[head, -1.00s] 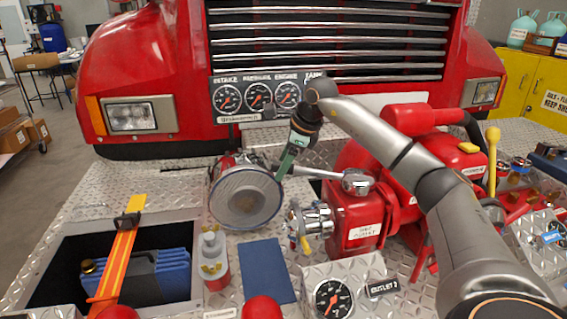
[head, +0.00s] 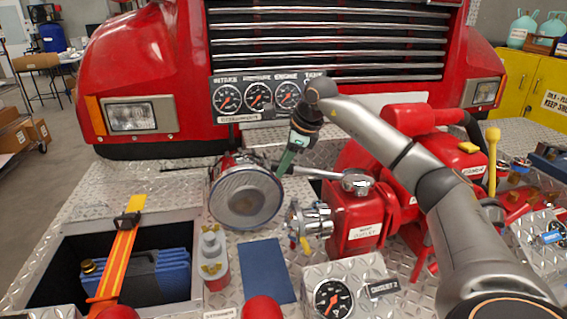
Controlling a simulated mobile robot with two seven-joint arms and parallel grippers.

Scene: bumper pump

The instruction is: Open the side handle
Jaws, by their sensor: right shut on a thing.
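The side handle is a silver lever (head: 322,173) on the top of the red pump body (head: 352,220). It reaches left from a round chrome hub (head: 357,182) and lies nearly level. My right gripper (head: 284,168) comes down from above at the lever's left end and is shut on it. The fingertips are small and dark here, so the exact grip is hard to see. My left gripper is not in view.
A round capped suction inlet (head: 245,197) stands just left of and below my right gripper. A chrome outlet valve (head: 309,220) is below the lever. The gauge panel (head: 257,97) and red truck front (head: 150,60) are behind. A blue mat (head: 267,270) lies in front.

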